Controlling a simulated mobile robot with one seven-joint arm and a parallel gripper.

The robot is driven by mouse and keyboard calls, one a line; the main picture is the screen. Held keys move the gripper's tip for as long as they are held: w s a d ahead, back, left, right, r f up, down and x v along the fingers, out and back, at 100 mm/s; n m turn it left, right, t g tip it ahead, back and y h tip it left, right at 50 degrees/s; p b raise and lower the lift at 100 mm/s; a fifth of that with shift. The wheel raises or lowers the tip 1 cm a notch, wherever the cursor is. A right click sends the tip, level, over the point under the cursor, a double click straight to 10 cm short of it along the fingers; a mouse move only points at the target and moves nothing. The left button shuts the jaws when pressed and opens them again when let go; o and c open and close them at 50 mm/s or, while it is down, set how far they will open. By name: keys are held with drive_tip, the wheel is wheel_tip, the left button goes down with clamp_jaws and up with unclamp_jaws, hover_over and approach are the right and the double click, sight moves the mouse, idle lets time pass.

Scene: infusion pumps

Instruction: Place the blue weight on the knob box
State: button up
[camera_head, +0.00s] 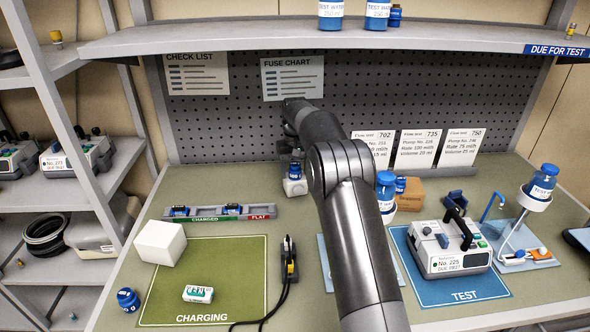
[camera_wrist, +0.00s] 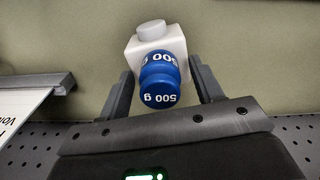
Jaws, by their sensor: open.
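The blue weight (camera_wrist: 160,80), marked 500 g, shows between the two fingers of my gripper (camera_wrist: 161,66) in the wrist view. The fingers are open, with a gap on each side of it. The white knob box (camera_wrist: 157,45) with a grey round knob is directly by the weight. In the head view the blue weight (camera_head: 295,170) appears upright on top of the knob box (camera_head: 294,187), below my gripper (camera_head: 291,152). My arm hides part of the bench to the right of it.
A second blue weight (camera_head: 127,299) is at the bench's front left, near a white block (camera_head: 160,243) and the green charging mat (camera_head: 240,265). A pump (camera_head: 450,245) stands on the blue test mat. Flow test cards (camera_head: 415,148) stand behind. A shelf (camera_head: 300,43) overhangs the bench.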

sight(295, 164)
wheel_tip(295, 164, up, 12)
drive_tip(key=shift+f, duration=0.25)
drive_tip(key=shift+r, duration=0.4)
